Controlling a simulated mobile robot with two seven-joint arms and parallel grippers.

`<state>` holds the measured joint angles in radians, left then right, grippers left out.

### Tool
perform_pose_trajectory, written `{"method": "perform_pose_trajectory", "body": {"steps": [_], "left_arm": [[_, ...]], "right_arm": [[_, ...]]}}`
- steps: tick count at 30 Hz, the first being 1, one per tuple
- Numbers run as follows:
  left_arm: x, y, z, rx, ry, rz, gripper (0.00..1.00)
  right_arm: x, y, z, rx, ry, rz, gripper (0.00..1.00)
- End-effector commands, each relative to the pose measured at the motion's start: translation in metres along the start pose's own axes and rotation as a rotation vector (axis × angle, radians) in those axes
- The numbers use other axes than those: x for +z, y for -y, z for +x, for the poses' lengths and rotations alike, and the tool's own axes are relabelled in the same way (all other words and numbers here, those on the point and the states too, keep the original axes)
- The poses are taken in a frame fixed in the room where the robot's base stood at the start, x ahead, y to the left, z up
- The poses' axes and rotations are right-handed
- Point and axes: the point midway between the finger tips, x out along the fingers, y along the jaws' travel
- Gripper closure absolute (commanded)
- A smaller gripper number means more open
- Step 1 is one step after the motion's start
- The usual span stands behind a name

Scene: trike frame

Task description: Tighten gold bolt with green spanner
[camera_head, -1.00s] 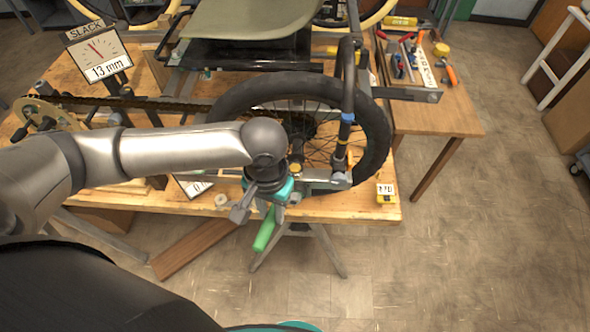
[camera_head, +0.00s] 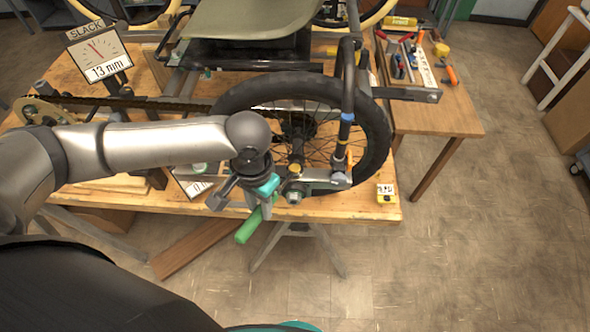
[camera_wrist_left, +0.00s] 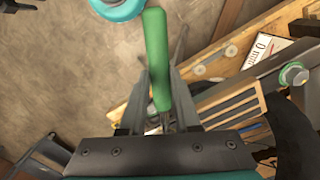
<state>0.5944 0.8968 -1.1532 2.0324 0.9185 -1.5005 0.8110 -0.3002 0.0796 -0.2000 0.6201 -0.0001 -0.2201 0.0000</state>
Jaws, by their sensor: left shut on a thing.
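The green spanner (camera_head: 248,226) has a green handle that slants down and left past the bench's front edge. My left gripper (camera_head: 262,200) is shut on it; the left wrist view shows the handle (camera_wrist_left: 156,55) between the two fingers (camera_wrist_left: 160,105). The spanner's head is mostly hidden by the gripper. The gold bolt (camera_head: 294,169) sits on the frame beside the wheel hub, up and right of the gripper. I cannot tell whether the spanner touches any fastener. A silver nut (camera_head: 294,196) shows just below the gold bolt. My right gripper is not in view.
The black-tyred wheel (camera_head: 375,120) stands behind the gripper. A slack gauge (camera_head: 102,68) reads 13 mm at the left. A side table (camera_head: 435,118) with tools is farther right.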

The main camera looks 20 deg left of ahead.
Motion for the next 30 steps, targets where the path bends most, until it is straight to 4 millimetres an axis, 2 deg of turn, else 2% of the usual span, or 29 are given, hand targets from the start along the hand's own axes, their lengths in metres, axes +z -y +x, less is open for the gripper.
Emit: {"method": "perform_pose_trajectory", "body": {"steps": [30], "left_arm": [[-0.007,0.039,-0.001,-0.016,-0.003,0.280,1.00]], "right_arm": [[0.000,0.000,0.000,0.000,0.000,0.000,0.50]]}}
